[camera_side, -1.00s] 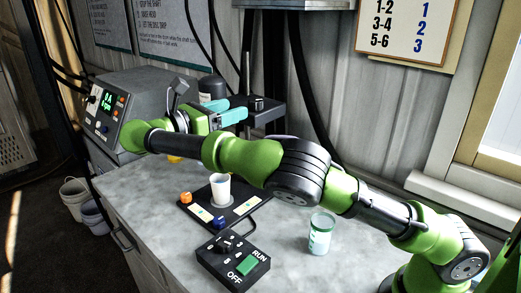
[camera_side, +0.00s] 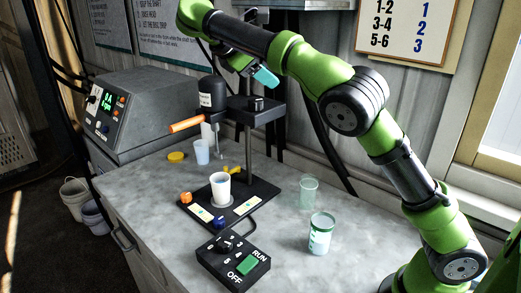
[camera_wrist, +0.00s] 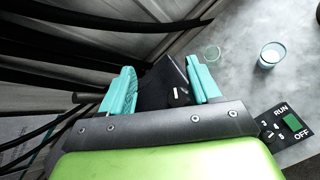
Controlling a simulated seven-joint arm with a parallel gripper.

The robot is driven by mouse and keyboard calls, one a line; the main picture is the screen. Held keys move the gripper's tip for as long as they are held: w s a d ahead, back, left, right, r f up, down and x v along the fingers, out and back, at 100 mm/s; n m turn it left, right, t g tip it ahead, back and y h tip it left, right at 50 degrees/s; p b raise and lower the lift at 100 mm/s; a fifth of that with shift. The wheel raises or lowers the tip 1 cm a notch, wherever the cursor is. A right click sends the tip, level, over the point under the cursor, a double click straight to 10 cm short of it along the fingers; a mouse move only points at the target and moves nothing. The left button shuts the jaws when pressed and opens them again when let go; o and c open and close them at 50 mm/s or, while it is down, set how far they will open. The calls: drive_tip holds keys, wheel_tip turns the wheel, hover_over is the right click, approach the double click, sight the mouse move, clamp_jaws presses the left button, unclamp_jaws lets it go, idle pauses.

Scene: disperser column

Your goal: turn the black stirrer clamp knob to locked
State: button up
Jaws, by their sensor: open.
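The black clamp knob (camera_side: 256,103) stands on top of the black clamp block (camera_side: 238,108) on the stirrer's column. In the wrist view the knob (camera_wrist: 178,95) shows a short white mark, and the block (camera_wrist: 158,86) lies between my fingers. My gripper (camera_side: 258,77) is above the clamp in the side view, with teal fingers. In the wrist view my gripper (camera_wrist: 160,68) is open, its fingers spread to either side of the block, and nothing is held. The knob sits nearer the right finger. I cannot read any lock marking.
The black stirrer motor (camera_side: 212,93) and an orange handle (camera_side: 186,125) are left of the column. A white cup (camera_side: 220,188) stands on the base plate (camera_side: 242,207). Dark cables hang behind.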

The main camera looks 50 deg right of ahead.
sight(256, 100)
drive_tip(key=s+a+r+m+t+y, duration=0.1)
drive_tip(key=s+r+m+t+y, duration=0.2)
drive_tip(key=m, duration=0.5)
drive_tip(key=s+a+r+m+t+y, duration=0.1)
drive_tip(key=a+r+m+t+y, duration=0.1)
drive_tip(key=r+m+y, duration=0.4)
drive_tip(key=shift+m, duration=0.6)
drive_tip(key=x, duration=1.7)
drive_tip(key=shift+w+d+r, duration=0.1)
drive_tip(key=shift+d, duration=0.1)
drive_tip(key=c, duration=1)
drive_tip(key=shift+c, duration=0.2)
